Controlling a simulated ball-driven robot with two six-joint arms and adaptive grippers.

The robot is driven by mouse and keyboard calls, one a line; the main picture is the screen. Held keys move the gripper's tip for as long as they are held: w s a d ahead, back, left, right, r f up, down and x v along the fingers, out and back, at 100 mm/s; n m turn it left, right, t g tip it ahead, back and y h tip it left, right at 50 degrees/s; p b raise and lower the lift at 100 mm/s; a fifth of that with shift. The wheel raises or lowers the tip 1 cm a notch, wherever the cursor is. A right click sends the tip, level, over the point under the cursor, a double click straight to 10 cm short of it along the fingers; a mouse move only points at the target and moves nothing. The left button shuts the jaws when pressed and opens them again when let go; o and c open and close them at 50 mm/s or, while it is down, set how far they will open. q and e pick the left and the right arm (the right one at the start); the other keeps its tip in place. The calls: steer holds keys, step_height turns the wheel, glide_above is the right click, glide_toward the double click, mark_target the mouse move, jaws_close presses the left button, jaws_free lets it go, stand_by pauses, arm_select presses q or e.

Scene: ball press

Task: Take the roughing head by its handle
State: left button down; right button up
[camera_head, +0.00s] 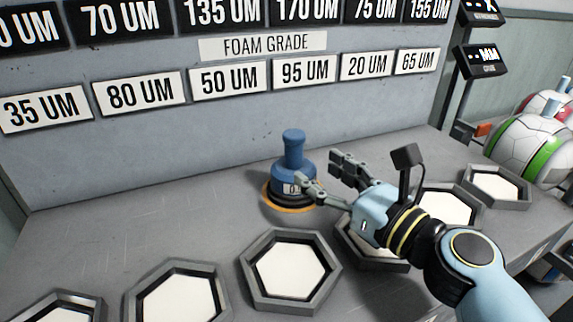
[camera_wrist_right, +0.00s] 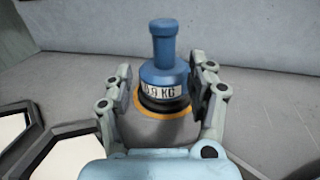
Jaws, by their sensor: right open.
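The blue roughing head (camera_head: 294,168) stands upright on the grey bench, inside or on an orange ring, with its handle pointing up. In the right wrist view the roughing head (camera_wrist_right: 163,75) carries a white label reading about "0.9 KG", its first figure unclear. My right gripper (camera_head: 325,172) is open and comes in from the right, close to the head. In the wrist view the fingers of my right gripper (camera_wrist_right: 163,80) appear on either side of the head, which lies ahead of them; I cannot tell whether they touch it. My left gripper is not in view.
Hexagonal trays with white pads, such as this one (camera_head: 248,283), line the front of the bench. One tray is partly hidden under my right arm. A wall of grade labels (camera_head: 262,45) rises behind. Balls (camera_head: 535,148) sit at the right. The bench left of the head is clear.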

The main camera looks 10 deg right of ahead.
mark_target(300, 157)
steer(key=x, duration=0.2)
steer(key=shift+w+a+r, duration=0.1)
steer(key=shift+w+a, duration=0.05)
steer(key=shift+w, duration=0.1)
steer(key=shift+w+a, duration=0.15)
steer(key=shift+w, duration=0.15)
steer(key=x, duration=0.4)
steer(key=shift+w+d, duration=0.2)
steer(key=shift+w, duration=0.15)
steer(key=shift+w+a, duration=0.2)
steer(key=shift+w, duration=0.15)
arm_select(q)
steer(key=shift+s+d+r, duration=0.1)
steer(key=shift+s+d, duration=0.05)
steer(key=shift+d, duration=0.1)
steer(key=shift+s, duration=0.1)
arm_select(e)
steer(key=shift+c, duration=0.2)
steer(key=shift+c, duration=1.2)
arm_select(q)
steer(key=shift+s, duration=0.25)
arm_select(e)
jaws_close()
